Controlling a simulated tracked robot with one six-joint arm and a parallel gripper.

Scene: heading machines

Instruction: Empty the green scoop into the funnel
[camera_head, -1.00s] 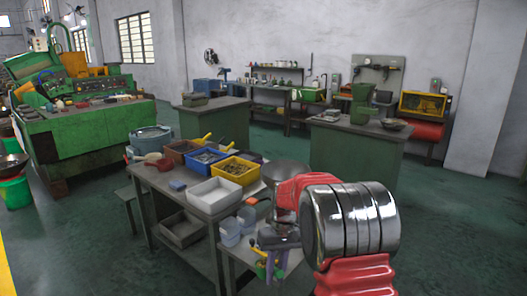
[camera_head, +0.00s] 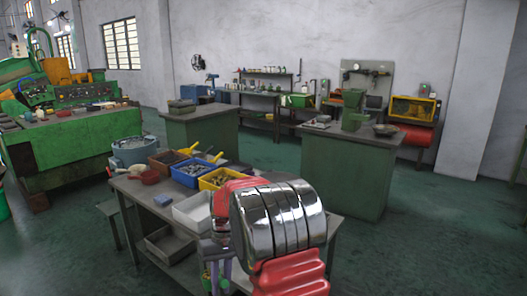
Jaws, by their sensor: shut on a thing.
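A green hopper with a wide upper part (camera_head: 353,121), perhaps the funnel, stands on the green bench to the right, well away from my gripper.
The work table (camera_head: 140,190) holds a white bin (camera_head: 190,213), a blue bin (camera_head: 190,178) and a yellow bin (camera_head: 212,181). A shallow bowl (camera_head: 385,130) sits on the green bench (camera_head: 345,175). Open floor (camera_head: 430,225) lies to the right.

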